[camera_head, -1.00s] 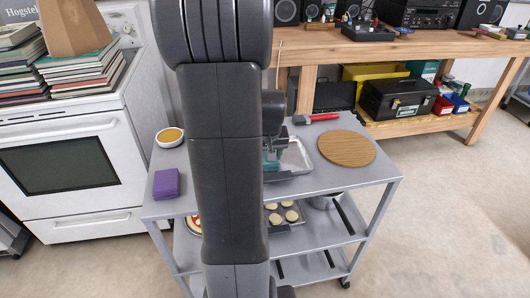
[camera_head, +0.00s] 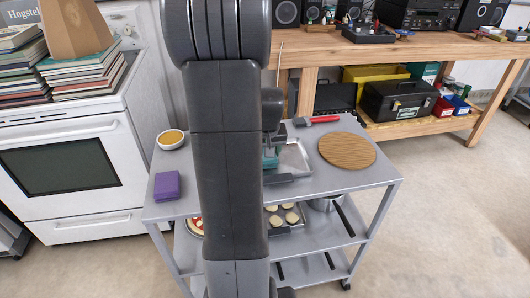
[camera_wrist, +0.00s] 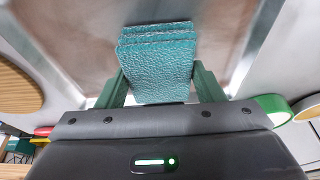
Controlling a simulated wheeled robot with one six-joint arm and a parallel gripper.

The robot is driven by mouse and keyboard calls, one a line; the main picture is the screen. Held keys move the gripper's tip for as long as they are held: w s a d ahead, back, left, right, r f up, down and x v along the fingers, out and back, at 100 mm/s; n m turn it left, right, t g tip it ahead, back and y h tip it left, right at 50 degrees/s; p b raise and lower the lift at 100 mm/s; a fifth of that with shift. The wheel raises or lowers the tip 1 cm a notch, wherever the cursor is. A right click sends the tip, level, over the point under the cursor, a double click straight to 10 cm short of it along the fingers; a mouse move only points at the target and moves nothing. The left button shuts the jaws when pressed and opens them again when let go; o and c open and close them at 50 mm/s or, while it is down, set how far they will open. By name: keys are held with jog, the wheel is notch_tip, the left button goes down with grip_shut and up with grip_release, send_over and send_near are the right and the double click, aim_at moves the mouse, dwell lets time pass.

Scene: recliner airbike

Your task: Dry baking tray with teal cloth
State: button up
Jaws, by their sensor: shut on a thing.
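The teal cloth (camera_wrist: 156,65) is folded in layers and held between the two fingers of my gripper (camera_wrist: 158,88) in the wrist view. The baking tray (camera_wrist: 222,45) lies beneath it, a shiny metal surface with raised edges. In the head view the tray (camera_head: 296,158) sits on the top shelf of the grey cart, partly hidden by my arm. The cloth (camera_head: 271,162) shows as a small teal patch at the tray's left part. I cannot tell whether the cloth touches the tray.
On the cart top (camera_head: 225,200) are a round wooden board (camera_head: 347,149), a red-handled tool (camera_head: 322,120), a small bowl (camera_head: 171,139) and a purple block (camera_head: 167,184). Lower shelves hold a muffin-like pan (camera_head: 285,217) and a pot. A white stove (camera_head: 70,165) stands left, a wooden workbench (camera_head: 430,47) behind.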

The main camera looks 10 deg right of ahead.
jog(key=shift+s+f+b, duration=0.15)
jog(key=shift+s+b, duration=0.15)
jog(key=shift+s, duration=1.25)
jog(key=shift+w+r+p, duration=0.2)
jog(key=shift+w+p, duration=0.2)
jog(key=shift+w, duration=1.25)
jog(key=shift+r, duration=0.1)
jog(key=shift+r+p, duration=1.2)
jog(key=shift+r, duration=0.35)
jog(key=shift+f, duration=0.1)
